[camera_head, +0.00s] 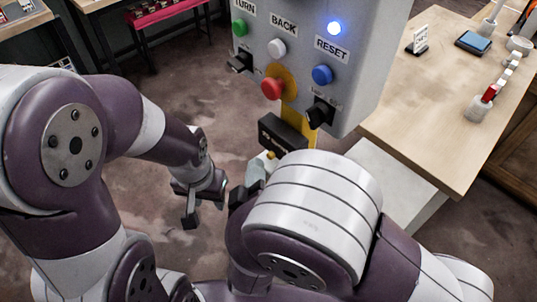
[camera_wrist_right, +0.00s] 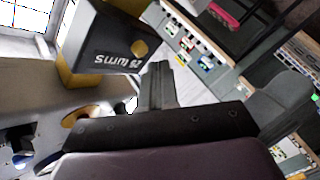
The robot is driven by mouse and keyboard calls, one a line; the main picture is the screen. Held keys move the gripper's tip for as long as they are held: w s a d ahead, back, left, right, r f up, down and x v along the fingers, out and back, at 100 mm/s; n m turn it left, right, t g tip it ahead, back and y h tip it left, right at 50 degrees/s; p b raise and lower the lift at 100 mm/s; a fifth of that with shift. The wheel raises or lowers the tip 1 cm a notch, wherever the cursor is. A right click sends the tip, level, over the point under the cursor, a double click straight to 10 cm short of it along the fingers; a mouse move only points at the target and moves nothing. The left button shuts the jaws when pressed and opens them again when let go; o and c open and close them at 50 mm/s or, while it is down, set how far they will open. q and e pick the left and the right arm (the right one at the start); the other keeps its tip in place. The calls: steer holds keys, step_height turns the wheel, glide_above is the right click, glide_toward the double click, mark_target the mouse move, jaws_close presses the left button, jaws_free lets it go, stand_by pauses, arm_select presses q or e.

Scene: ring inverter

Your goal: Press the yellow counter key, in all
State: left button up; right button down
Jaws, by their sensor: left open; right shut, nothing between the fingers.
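The yellow counter key (camera_head: 271,155) is a small round knob on the lower side of the black counter box (camera_head: 283,133), under the grey control panel. In the right wrist view the key (camera_wrist_right: 140,48) shows on the dark face of the box (camera_wrist_right: 100,42), beside white lettering. My right gripper (camera_wrist_right: 158,68) is shut and empty, its fingertips close to the key; I cannot tell whether they touch. In the head view it is mostly hidden behind my right arm. My left gripper (camera_head: 190,208) is open and empty over the floor, left of the box.
The grey panel (camera_head: 350,60) carries green, white, red and blue buttons, black switches and a lit blue lamp (camera_head: 334,28). A wooden table (camera_head: 440,115) with small items stands at right. A red-topped bench (camera_head: 160,14) is at the back left. Floor between is clear.

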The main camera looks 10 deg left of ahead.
steer(key=shift+w+d, duration=0.1)
steer(key=shift+w+d, duration=0.15)
steer(key=shift+w, duration=0.05)
steer(key=shift+w+d+p, duration=0.3)
steer(key=shift+w+p, duration=0.1)
stand_by(0.8)
stand_by(0.3)
steer(key=shift+s+a+p, duration=0.3)
steer(key=shift+s+a, duration=0.25)
steer(key=shift+s, duration=0.15)
